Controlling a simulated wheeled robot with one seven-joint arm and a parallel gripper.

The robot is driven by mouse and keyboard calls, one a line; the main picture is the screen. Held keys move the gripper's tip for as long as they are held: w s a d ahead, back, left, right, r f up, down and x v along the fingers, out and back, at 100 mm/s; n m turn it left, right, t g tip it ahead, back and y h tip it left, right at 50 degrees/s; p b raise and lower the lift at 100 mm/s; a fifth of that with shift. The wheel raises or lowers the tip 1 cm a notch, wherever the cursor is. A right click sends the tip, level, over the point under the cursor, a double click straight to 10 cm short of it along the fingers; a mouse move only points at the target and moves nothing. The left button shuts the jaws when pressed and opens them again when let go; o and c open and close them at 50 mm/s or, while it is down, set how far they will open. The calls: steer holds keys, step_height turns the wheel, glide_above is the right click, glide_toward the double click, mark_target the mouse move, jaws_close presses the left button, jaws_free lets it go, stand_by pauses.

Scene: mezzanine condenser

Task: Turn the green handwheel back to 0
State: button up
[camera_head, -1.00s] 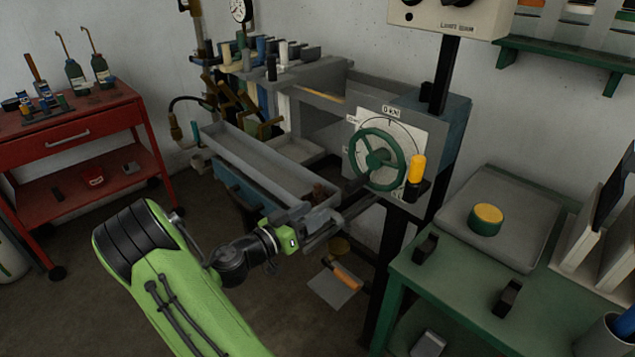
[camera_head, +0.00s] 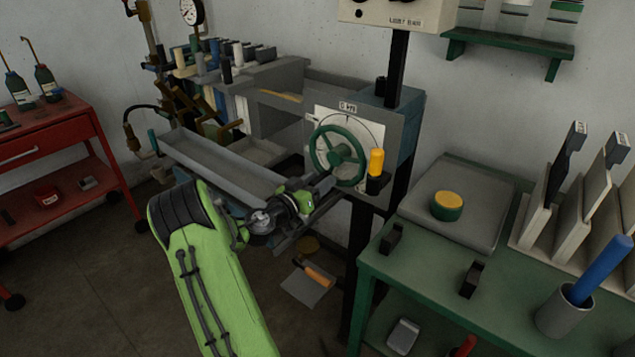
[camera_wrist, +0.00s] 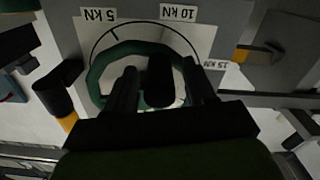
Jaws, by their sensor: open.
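The green handwheel (camera_head: 345,147) is a spoked ring in front of a white dial plate (camera_head: 376,130) on a grey panel. In the wrist view, the wheel's rim (camera_wrist: 98,72) arcs across the upper middle, below dial labels reading 5 kN (camera_wrist: 98,15) and 10 kN (camera_wrist: 178,13). My gripper (camera_wrist: 160,85) is open, its dark fingers in front of the wheel, with a dark round part, seemingly the hub or a knob, between them. In the head view, my gripper (camera_head: 325,184) is at the wheel's lower left. Contact cannot be told.
A yellow-topped black post (camera_head: 376,165) stands close right of the wheel. A long grey tray (camera_head: 215,165) lies left. A green bench (camera_head: 430,275) with a yellow-topped puck (camera_head: 447,206) is at right. A red cart (camera_head: 60,150) is far left.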

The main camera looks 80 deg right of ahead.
jaws_close()
stand_by(0.5)
